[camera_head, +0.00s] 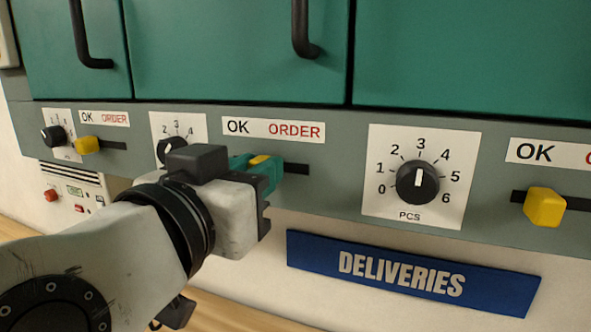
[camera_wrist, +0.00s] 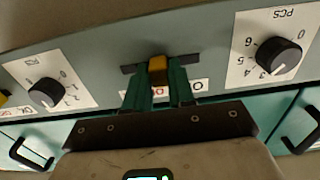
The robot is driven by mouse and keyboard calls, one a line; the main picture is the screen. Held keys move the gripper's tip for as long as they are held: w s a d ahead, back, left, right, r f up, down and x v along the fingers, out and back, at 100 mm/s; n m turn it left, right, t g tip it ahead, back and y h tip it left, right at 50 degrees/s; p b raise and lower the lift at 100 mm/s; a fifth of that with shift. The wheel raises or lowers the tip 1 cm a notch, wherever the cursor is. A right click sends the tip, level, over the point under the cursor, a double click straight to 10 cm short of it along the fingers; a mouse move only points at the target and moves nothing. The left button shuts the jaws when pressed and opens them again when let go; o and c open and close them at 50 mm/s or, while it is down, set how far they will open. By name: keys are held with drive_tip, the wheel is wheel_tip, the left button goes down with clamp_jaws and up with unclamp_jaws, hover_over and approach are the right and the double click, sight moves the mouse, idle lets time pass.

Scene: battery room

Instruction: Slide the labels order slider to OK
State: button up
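A yellow slider knob (camera_head: 259,160) sits in a dark horizontal slot under a white plate (camera_head: 273,129) reading OK at left and ORDER at right. My gripper (camera_head: 256,173) has its green fingers on both sides of this knob, seemingly pressed against it. In the upside-down wrist view, the knob (camera_wrist: 157,69) is between the fingertips (camera_wrist: 159,75), with slot showing on both sides. The knob stands around the slot's middle. No "labels" name is readable; the fingers and my wrist hide part of the slot.
Other yellow sliders stand at left (camera_head: 87,145) and right (camera_head: 545,206). A PCS dial (camera_head: 417,183) is right of the gripper; another dial (camera_head: 171,149) is partly behind it. A blue DELIVERIES sign (camera_head: 412,273) is below. Green doors (camera_head: 235,50) with black handles are above.

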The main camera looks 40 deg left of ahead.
clamp_jaws()
drive_tip(key=a, duration=0.1)
drive_tip(key=a+b, duration=0.1)
drive_tip(key=a, duration=0.1)
drive_tip(key=shift+s, duration=0.35)
drive_tip(key=o, duration=0.5)
unclamp_jaws()
drive_tip(key=shift+a, duration=0.1)
drive_tip(key=shift+o, duration=0.3)
